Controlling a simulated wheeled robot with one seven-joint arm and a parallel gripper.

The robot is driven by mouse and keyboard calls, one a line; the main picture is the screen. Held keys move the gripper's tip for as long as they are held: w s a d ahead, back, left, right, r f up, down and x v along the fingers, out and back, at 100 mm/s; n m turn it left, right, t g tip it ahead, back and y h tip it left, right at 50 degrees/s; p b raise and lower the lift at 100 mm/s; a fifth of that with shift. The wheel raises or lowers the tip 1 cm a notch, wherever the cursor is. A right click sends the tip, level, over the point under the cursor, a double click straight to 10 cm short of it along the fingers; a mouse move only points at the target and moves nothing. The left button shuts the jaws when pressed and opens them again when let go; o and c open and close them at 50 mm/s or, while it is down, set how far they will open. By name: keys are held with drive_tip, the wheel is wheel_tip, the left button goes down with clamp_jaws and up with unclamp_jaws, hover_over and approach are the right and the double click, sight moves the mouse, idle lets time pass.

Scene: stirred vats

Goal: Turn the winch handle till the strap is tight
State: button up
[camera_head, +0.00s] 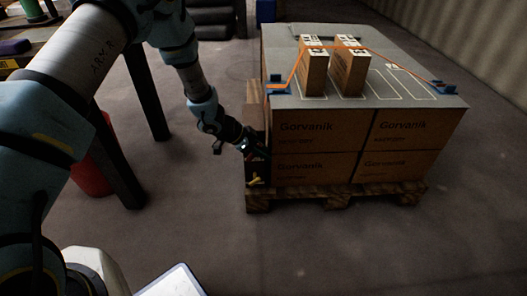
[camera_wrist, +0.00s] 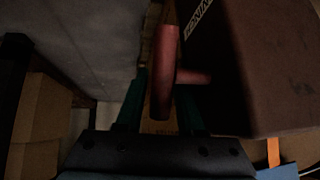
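My gripper (camera_head: 250,146) reaches down to the left side of the loaded pallet. A dark winch (camera_head: 257,171) with a yellow mark sits there, mostly in shadow. In the wrist view a red handle (camera_wrist: 164,70) lies lengthwise between my two dark green fingers, with a short red stem to the right. An orange strap (camera_head: 335,45) runs over two small upright boxes (camera_head: 313,72) (camera_head: 350,72).
A grey sheet (camera_head: 420,95) covers stacked Gorvanik cartons (camera_head: 320,130) on a wooden pallet (camera_head: 340,197). Blue strap fittings (camera_head: 278,87) (camera_head: 444,87) sit at its left and right edges. A table leg (camera_head: 147,92) and a red container (camera_head: 91,170) stand left. The front floor is mostly clear.

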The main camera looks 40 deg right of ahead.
drive_tip(key=p+v, duration=0.2)
drive_tip(key=v, duration=0.8)
drive_tip(key=shift+a+r+p, duration=0.25)
drive_tip(key=shift+r+p, duration=0.05)
drive_tip(key=shift+p, duration=0.05)
drive_tip(key=shift+w, duration=0.15)
